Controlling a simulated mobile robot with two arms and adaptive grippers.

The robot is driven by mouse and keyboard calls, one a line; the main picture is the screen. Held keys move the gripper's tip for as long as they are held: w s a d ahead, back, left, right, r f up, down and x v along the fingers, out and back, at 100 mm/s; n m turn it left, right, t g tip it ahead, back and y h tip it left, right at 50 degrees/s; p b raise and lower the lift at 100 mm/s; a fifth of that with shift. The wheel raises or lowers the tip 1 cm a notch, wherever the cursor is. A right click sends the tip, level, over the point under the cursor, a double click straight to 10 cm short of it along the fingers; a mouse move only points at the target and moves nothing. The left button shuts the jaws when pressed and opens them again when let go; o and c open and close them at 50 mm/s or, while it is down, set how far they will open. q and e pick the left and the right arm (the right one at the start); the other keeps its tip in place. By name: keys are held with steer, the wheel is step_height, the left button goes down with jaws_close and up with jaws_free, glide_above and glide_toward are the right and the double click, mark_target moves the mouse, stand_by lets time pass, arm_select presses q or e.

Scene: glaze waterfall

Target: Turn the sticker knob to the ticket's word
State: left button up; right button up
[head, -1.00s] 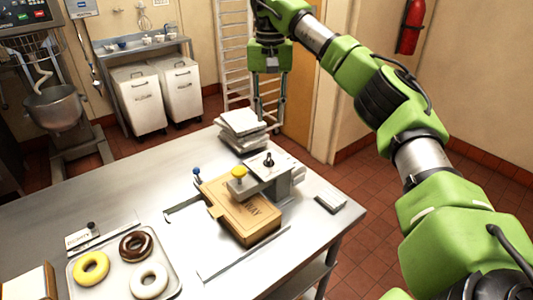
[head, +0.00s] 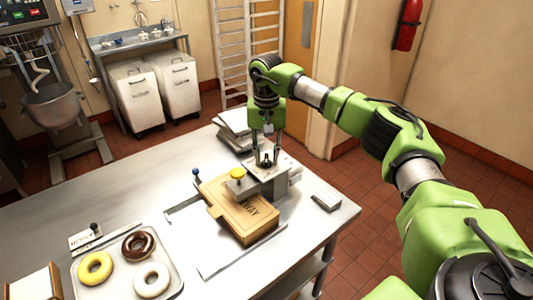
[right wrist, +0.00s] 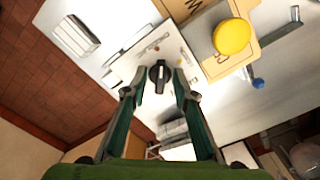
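The sticker knob (right wrist: 159,76) is a black knob with a pale pointer line, on a light plate on top of the grey sticker device. In the head view the knob (head: 266,160) sits between the fingertips of my right gripper (head: 266,156). In the right wrist view my right gripper (right wrist: 160,92) is open, with one finger on each side of the knob and gaps visible. Small marks on the plate around the knob are too small to read. A ticket with a word (head: 84,238) stands by the donut tray, its word not clearly legible. My left gripper is out of view.
A brown box (head: 240,215) with printed lettering lies beside the device, near a yellow round button (head: 237,173). A stack of white boxes (head: 233,128) stands behind. A tray (head: 172,271) holds donuts. A small grey block (head: 326,202) lies at the right edge.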

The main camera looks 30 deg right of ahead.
jaws_close()
steer(key=shift+m, duration=0.3)
steer(key=m, duration=0.3)
steer(key=shift+w+a+m, duration=0.1)
steer(key=shift+m, duration=0.2)
steer(key=m, duration=0.4)
steer(key=shift+w+r+m, duration=0.1)
steer(key=shift+m, duration=0.2)
steer(key=m, duration=0.5)
steer(key=shift+w, duration=0.1)
steer(key=m, duration=0.5)
steer(key=shift+w+m, duration=0.1)
steer(key=shift+m, duration=0.3)
